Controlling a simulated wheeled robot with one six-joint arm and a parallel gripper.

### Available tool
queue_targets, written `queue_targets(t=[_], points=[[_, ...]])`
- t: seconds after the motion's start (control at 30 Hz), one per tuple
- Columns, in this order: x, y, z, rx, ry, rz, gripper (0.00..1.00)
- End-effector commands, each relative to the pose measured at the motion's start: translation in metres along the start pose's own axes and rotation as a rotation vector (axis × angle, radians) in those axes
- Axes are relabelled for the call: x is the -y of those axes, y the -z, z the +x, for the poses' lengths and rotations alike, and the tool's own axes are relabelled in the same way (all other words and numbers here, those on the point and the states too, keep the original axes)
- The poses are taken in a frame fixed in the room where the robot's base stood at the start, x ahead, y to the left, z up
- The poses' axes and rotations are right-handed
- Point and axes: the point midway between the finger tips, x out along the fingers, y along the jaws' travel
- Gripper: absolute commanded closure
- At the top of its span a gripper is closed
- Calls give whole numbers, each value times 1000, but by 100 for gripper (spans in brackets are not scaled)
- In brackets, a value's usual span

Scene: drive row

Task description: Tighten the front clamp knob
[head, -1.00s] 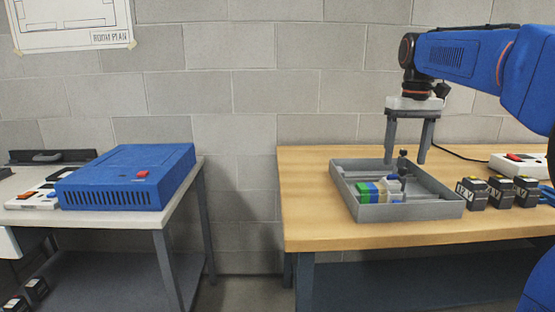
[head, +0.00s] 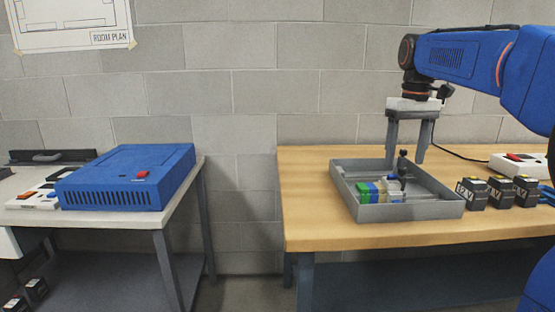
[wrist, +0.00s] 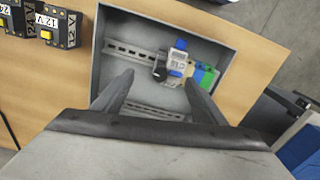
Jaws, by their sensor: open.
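An open grey metal tray-like box (head: 412,211) lies on the wooden bench. A black clamp knob (wrist: 160,74) shows inside it in the wrist view, beside a white module with blue parts (wrist: 179,62). In the head view a dark upright piece with a rounded top (head: 403,155), seemingly the knob, stands in the box. My gripper (head: 405,162) is open and points down over the box. In the wrist view its fingers (wrist: 158,78) lie to either side of the knob, with nothing held; whether they reach its height is unclear.
Blue and green blocks (wrist: 204,76) sit beside the module, close to the right finger. Slotted rails (wrist: 133,52) run in the box. Several black battery-like blocks (head: 472,193) stand right of the box. A blue case (head: 120,178) stands on the left table.

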Motion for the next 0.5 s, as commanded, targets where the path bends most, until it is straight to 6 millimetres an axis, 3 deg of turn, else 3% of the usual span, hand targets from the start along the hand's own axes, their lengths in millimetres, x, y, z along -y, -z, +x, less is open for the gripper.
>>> queue_targets(t=[0.5], points=[[0, 0, 18, 0, 0, 1, 34]])
